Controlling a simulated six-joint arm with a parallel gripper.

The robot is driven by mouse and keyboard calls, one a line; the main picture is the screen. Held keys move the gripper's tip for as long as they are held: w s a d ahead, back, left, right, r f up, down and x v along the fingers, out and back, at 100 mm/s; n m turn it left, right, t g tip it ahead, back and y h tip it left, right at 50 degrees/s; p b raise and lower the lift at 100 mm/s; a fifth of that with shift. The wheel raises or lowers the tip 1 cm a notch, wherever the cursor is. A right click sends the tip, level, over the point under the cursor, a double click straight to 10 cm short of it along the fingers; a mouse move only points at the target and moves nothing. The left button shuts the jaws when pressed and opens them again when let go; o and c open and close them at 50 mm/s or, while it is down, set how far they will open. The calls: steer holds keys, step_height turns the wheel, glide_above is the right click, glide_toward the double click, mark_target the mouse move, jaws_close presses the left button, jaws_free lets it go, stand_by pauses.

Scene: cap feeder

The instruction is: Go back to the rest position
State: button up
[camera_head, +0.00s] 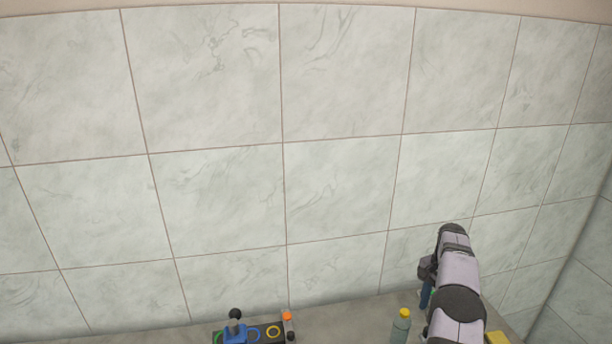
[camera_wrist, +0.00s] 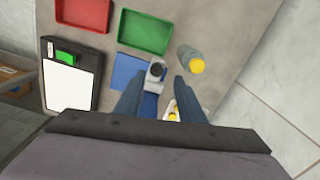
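My gripper (camera_wrist: 160,82) shows in the wrist view with its two dark blue fingers apart. I see nothing held between them. A small grey device with a round black top (camera_wrist: 156,70) shows beyond the gap, beside a blue flat patch (camera_wrist: 128,76). In the head view my arm stands at the lower right, with a blue finger (camera_head: 427,293) hanging beside it. A bottle with a yellow cap (camera_head: 402,328) stands to the left of the arm; a yellow-capped bottle also shows right of the fingers in the wrist view (camera_wrist: 193,60).
The wrist view shows a red tray (camera_wrist: 106,14), a green tray (camera_wrist: 121,27), a black unit with a white panel (camera_wrist: 66,86), and a white piece with yellow parts (camera_wrist: 190,102). A button and ring panel (camera_head: 264,323) sits low in the head view. A tiled wall (camera_head: 335,190) stands behind.

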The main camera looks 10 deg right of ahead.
steer(key=a+r+n+b, duration=0.1)
steer(key=a+r+n, duration=0.3)
steer(key=a, duration=0.6)
steer(key=s+a+r+n+b, duration=0.15)
steer(key=s+a+n, duration=0.25)
steer(key=s+a, duration=0.45)
steer(key=s+a+n+b, duration=0.2)
steer(key=s+a+n, duration=0.25)
steer(key=a, duration=0.65)
steer(key=s+a+f+n, duration=0.2)
steer(key=s, duration=0.4)
steer(key=s+a+f+n, duration=0.2)
steer(key=s+a, duration=0.1)
steer(key=s, duration=0.4)
steer(key=shift+m, duration=0.35)
step_height(320, 180, down, 17)
steer(key=b, duration=1.8)
steer(key=shift+w+d, duration=0.1)
steer(key=shift+d, duration=0.05)
steer(key=shift+r, duration=0.15)
